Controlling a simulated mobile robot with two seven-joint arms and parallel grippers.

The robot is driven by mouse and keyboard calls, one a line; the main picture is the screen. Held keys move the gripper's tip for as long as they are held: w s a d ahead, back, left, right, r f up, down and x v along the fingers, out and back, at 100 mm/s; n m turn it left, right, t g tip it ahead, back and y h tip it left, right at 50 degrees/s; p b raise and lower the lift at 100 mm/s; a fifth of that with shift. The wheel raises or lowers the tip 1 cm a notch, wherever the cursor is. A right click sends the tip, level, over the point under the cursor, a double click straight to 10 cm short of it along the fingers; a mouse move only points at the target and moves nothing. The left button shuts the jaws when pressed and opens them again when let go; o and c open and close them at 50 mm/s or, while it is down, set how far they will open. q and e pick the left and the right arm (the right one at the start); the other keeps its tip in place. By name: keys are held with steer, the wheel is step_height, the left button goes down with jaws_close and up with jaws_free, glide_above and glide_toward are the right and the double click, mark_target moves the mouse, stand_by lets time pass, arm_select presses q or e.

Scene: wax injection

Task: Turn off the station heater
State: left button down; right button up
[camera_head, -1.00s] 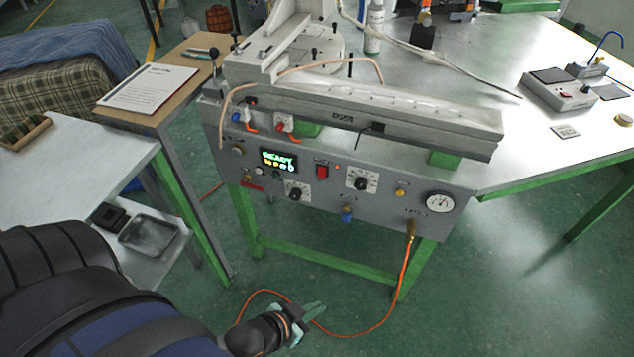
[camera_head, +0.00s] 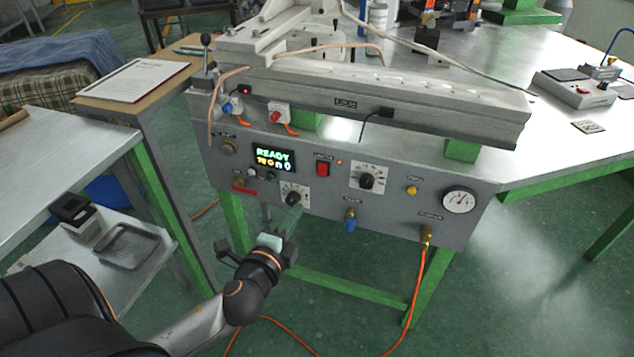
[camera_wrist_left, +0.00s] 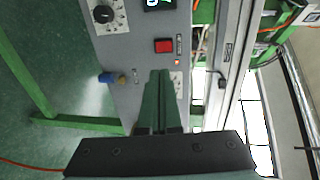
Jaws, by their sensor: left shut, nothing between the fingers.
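The station's grey control panel (camera_head: 390,211) shows a lit display (camera_head: 273,159) reading READY. A red rocker switch (camera_head: 322,169) sits right of the display, with a small lit red lamp (camera_head: 340,162) beside it. Its label is too small to read. The switch also shows in the left wrist view (camera_wrist_left: 163,46), just beyond the fingertips. My left gripper (camera_head: 295,214) is shut and empty, in front of the panel's lower edge, below and left of the switch. In the left wrist view its fingers (camera_wrist_left: 158,75) point at the panel and hide part of the right dial. My right gripper is not in view.
A left dial (camera_head: 293,195) is close above my left fingertips in the head view. A right dial (camera_head: 367,181), a blue valve (camera_head: 350,221) and a gauge (camera_head: 459,200) line the panel. An orange hose (camera_head: 419,285) hangs below. A side table (camera_head: 62,160) stands left.

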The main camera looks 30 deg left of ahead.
arm_select(q)
steer(key=b, duration=0.1)
glide_toward(321, 173)
steer(key=x, duration=0.5)
steer(key=shift+w, duration=0.2)
steer(key=shift+w+a+f, duration=0.15)
steer(key=shift+w+a, duration=0.1)
steer(key=shift+w, duration=0.45)
